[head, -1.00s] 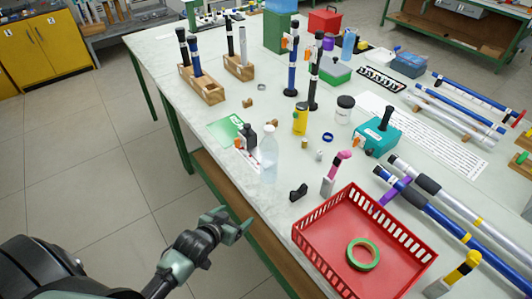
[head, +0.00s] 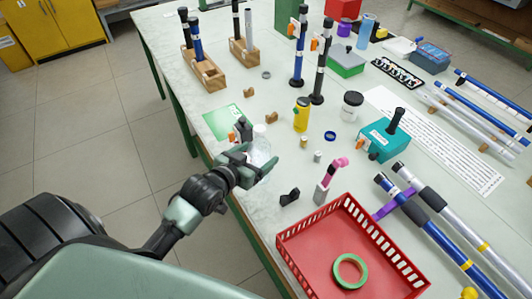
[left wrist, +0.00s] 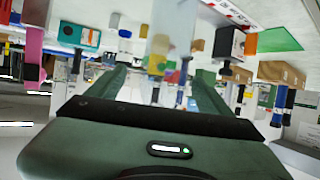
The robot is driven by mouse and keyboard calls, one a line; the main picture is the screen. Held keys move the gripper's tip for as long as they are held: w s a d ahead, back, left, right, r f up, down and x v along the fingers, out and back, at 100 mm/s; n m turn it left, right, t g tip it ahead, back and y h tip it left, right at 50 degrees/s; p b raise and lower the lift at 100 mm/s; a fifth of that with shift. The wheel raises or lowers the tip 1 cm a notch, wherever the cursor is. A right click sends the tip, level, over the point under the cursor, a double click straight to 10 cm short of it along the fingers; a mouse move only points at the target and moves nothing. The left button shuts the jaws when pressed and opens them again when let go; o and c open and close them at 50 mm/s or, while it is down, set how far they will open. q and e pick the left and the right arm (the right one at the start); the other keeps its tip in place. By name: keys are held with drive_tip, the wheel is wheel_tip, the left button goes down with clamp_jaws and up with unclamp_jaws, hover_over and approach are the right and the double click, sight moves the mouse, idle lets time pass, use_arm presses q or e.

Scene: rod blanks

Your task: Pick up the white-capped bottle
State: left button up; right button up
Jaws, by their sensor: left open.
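The clear, white-capped bottle (head: 261,144) stands upright near the left edge of the table in the head view. Its lower part is partly hidden by my left gripper (head: 260,160). In the left wrist view the bottle appears as a pale translucent shape (left wrist: 172,30), with the picture upside down. It lies ahead, between the lines of the two spread fingers of my left gripper (left wrist: 160,85). The left gripper is open, and I cannot tell whether a finger touches the bottle. My right gripper is not in view.
A yellow bottle (head: 302,115) stands further right.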

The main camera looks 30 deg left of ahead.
use_arm(q)
drive_tip(key=shift+w+a+f+p, duration=0.15)
drive_tip(key=shift+w+p, duration=0.15)
drive_tip(key=shift+w, duration=0.3)
drive_tip(key=shift+w+f+p, duration=0.1)
drive_tip(key=shift+w+p, duration=0.15)
drive_tip(key=shift+w, duration=0.3)
drive_tip(key=x, duration=0.2)
drive_tip(key=shift+w+f, duration=0.2)
drive_tip(key=shift+w, duration=0.1)
drive_tip(key=shift+w+f+p, duration=0.3)
drive_tip(key=shift+w, duration=0.25)
drive_tip(key=shift+s, duration=0.1)
drive_tip(key=c, duration=1.5)
drive_tip(key=shift+r, duration=0.1)
clamp_jaws()
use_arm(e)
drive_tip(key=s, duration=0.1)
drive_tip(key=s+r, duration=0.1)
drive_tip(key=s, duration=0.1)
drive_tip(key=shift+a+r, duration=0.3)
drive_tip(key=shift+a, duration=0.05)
